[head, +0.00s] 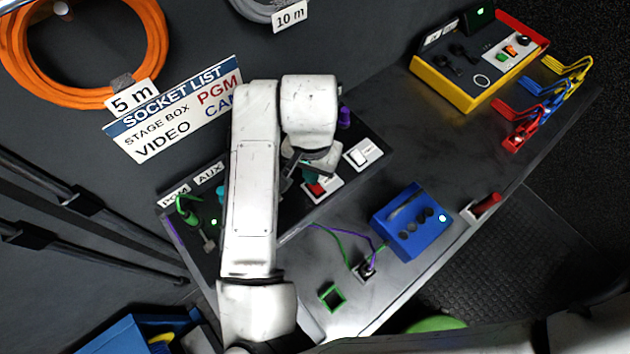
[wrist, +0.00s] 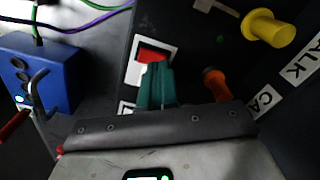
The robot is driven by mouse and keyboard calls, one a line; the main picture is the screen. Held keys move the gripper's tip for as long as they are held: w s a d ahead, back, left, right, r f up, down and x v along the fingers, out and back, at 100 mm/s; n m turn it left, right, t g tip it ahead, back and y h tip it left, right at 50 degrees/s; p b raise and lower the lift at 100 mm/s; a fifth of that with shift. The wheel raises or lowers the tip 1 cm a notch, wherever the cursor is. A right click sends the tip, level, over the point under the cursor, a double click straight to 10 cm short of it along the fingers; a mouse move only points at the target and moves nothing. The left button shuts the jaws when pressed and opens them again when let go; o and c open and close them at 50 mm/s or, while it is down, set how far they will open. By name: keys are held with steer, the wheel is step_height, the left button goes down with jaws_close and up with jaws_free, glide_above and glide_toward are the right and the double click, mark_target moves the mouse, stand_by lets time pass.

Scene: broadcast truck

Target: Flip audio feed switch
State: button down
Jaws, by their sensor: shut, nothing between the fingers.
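In the head view a red rocker switch (head: 317,188) on a white plate sits on the dark panel, just below my wrist. The wrist view shows the same red rocker (wrist: 156,55) right beyond my fingertips. A second switch (head: 362,155), pale on a white plate, sits to its right in the head view. I cannot read which one is marked as the audio feed. My gripper (wrist: 156,72) has teal fingers that are shut and empty. The fingertips overlap the lower part of the red switch's plate; I cannot tell whether they touch it. My arm hides part of the panel.
A blue box with knobs (head: 411,222) stands on the grey desk, with a green square frame (head: 332,297) nearby. A yellow and red console (head: 480,60) is at the upper right. An orange knob (wrist: 215,84) and a yellow plug (wrist: 270,28) stick up near my fingers.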

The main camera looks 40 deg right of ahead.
step_height(320, 180, up, 6)
steer(key=p, duration=0.4)
steer(key=shift+f, duration=0.2)
stand_by(0.5)
